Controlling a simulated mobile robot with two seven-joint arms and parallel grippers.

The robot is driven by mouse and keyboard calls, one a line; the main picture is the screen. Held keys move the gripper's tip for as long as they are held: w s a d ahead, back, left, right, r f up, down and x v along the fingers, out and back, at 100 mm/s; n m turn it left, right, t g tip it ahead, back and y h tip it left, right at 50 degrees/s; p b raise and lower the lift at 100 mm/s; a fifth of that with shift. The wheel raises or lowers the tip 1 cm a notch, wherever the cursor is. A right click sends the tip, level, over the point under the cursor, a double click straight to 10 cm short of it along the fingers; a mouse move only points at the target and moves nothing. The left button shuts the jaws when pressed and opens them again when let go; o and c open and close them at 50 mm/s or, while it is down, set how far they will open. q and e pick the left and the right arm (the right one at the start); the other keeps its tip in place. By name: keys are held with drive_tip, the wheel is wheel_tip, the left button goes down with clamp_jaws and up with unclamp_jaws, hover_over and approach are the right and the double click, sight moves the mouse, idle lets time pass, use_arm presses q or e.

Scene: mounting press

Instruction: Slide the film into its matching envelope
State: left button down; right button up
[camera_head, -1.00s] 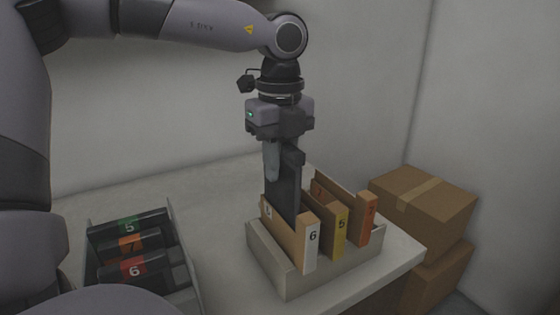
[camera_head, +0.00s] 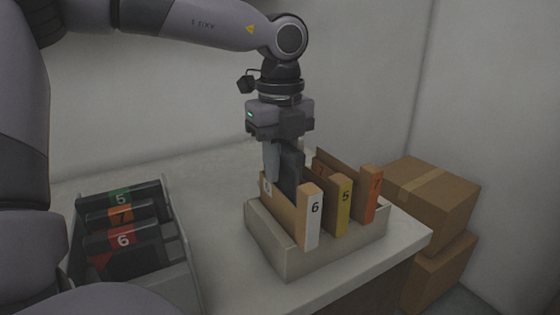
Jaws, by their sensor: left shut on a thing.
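My left gripper (camera_head: 280,162) is shut on a dark film (camera_head: 291,172), held upright above the box on the right. The film's lower part is hidden at the tan envelope (camera_head: 298,213) with a white "6" label, and appears to be inside its top opening. The held film's own label does not show. A yellow-labelled "5" envelope (camera_head: 342,208) and an orange-labelled "7" envelope (camera_head: 371,196) stand to the right of it. My right gripper is not in view.
The envelopes stand in a light box (camera_head: 285,262) near the table's edge. A grey tray (camera_head: 180,235) at left holds dark films labelled green "5", orange "7" and red "6" (camera_head: 123,240). Cardboard cartons (camera_head: 435,200) stand at right. The table (camera_head: 225,270) between tray and box is bare.

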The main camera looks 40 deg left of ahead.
sight(280, 140)
use_arm(q)
drive_tip(key=shift+f+b, duration=0.3)
drive_tip(key=shift+f, duration=0.3)
drive_tip(key=c, duration=0.9)
unclamp_jaws()
drive_tip(key=shift+c, duration=0.2)
drive_tip(key=shift+r+p, duration=0.4)
drive_tip(key=shift+r, duration=3.25)
